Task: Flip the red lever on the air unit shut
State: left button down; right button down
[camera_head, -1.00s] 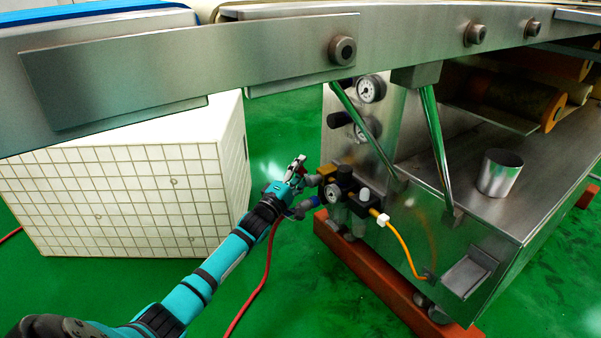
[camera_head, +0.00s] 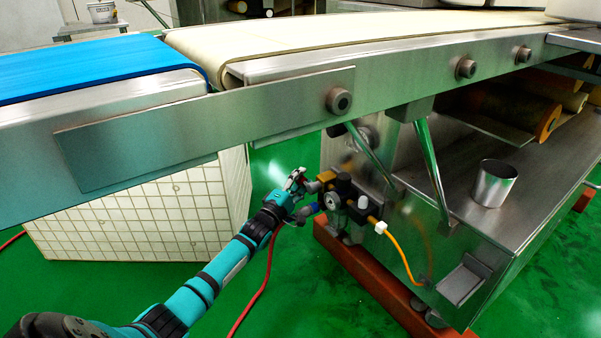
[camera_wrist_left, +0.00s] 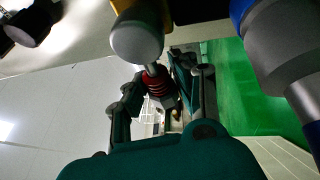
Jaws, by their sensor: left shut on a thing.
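The air unit (camera_head: 331,201), with a dark body, a dial and clear bowls, is mounted on the left end of the steel machine. My left gripper (camera_head: 296,181) is at its left side, shut on the red lever. In the left wrist view, the red ribbed lever (camera_wrist_left: 158,84) sits between the fingers of the left gripper (camera_wrist_left: 160,95), just below a rounded grey end of the unit. The fingers partly hide the lever, so its exact angle is hard to tell. My right gripper is in neither view.
A conveyor (camera_head: 400,45) with a steel side rail runs above the arm. A white tiled block (camera_head: 130,220) stands to the left. Slanted steel struts (camera_head: 431,165) and an orange hose (camera_head: 402,250) are right of the unit. A red hose (camera_head: 262,285) hangs by my arm.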

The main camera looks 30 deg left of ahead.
pick_arm(q)
jog(key=c, duration=1)
grip_release()
jog(key=shift+o, duration=0.2)
jog(key=shift+s, duration=0.1)
jog(key=s+f, duration=0.2)
jog(key=s, duration=0.9)
jog(key=shift+s+d, duration=0.2)
jog(key=shift+s, duration=0.15)
jog(key=shift+f, duration=0.1)
